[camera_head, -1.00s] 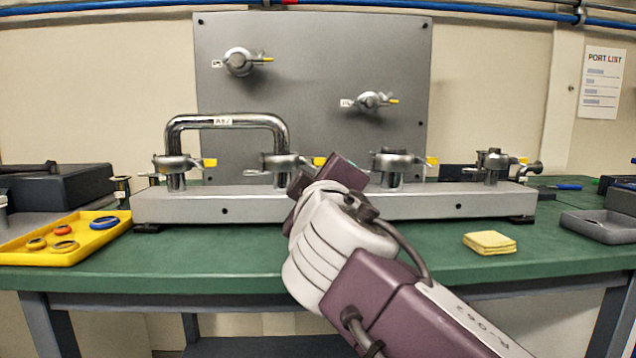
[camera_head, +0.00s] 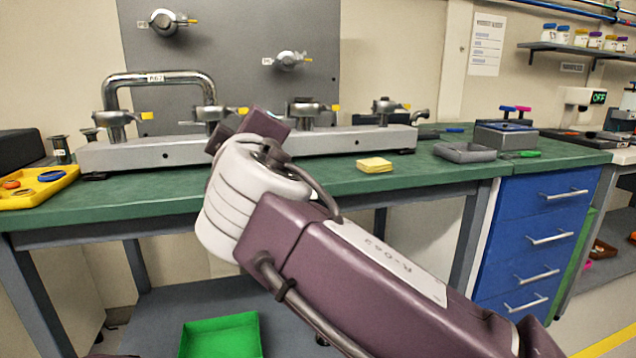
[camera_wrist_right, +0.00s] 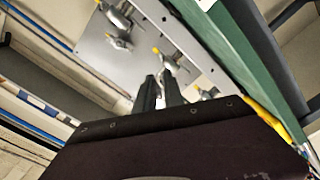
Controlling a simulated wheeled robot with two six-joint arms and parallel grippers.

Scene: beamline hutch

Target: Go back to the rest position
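My right arm reaches in from the lower right in the head view. Its purple gripper body (camera_head: 262,130) is in front of the bench rail, and the fingers are hidden there. In the right wrist view the two dark fingers of the right gripper (camera_wrist_right: 158,88) stand a small gap apart with nothing between them. The metal rail (camera_head: 345,141) with clamped fittings and a bent chrome pipe (camera_head: 158,77) lies beyond. My left gripper is in neither view.
The green bench (camera_head: 410,176) carries yellow pads (camera_head: 374,165), a grey tray (camera_head: 464,152) and a yellow tray (camera_head: 30,197). A grey panel (camera_head: 230,60) with two ports stands behind. Blue drawers (camera_head: 540,235) are at right. A green bin (camera_head: 222,335) sits low below the bench.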

